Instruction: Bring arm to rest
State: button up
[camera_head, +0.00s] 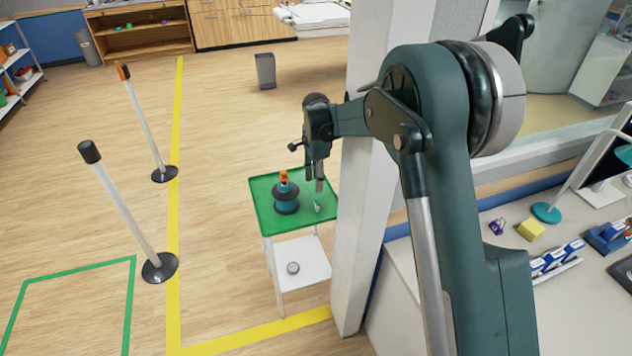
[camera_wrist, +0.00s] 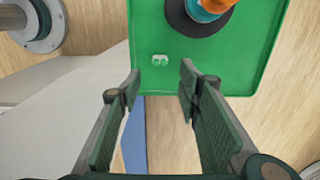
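My gripper (camera_head: 314,184) hangs down at the end of my raised arm, at the right side of a small green-topped stand in the head view. In the wrist view my gripper (camera_wrist: 158,88) has its two fingers spread apart, with nothing between them. The green tray top (camera_head: 264,188) lies beyond the fingertips and also shows in the wrist view (camera_wrist: 245,70). On it stand a dark spool-like object with a teal and orange top (camera_head: 286,195) and a small pale piece (camera_wrist: 160,60). The fingers look apart from both.
A white pillar (camera_head: 358,250) stands close to the right of the stand. A desk (camera_head: 405,285) with small items is at the lower right. Two posts (camera_head: 125,215) (camera_head: 148,125) stand on the left floor by a yellow line. Open floor lies around the stand's left.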

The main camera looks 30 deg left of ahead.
dwell(0.8)
jog(key=s+d+r+n+t+y+b, duration=0.2)
jog(key=s+d+r+n+b, duration=0.1)
jog(key=s+d+r+b, duration=0.35)
jog(key=s+d+r+n+t+y+b, duration=0.25)
jog(key=s+d+r+b, duration=0.2)
jog(key=s+b, duration=0.35)
jog(key=s+d+r+n+t+h+p, duration=0.1)
jog(key=s+d+r+p, duration=0.2)
jog(key=d, duration=1.4)
jog(key=s+d+r+n+h+p, duration=0.1)
jog(key=s+d+r+p, duration=0.3)
jog(key=s+d, duration=0.6)
jog(key=s+d+r+n+t+h+p, duration=0.1)
jog(key=s+d+p, duration=0.5)
jog(key=d, duration=1.8)
notch_tip(320, 180, up, 3)
jog(key=shift+s+f+t+h+p, duration=0.1)
jog(key=shift+s+t+h+p, duration=0.3)
jog(key=shift+h+p, duration=0.35)
jog(key=shift+n, duration=0.25)
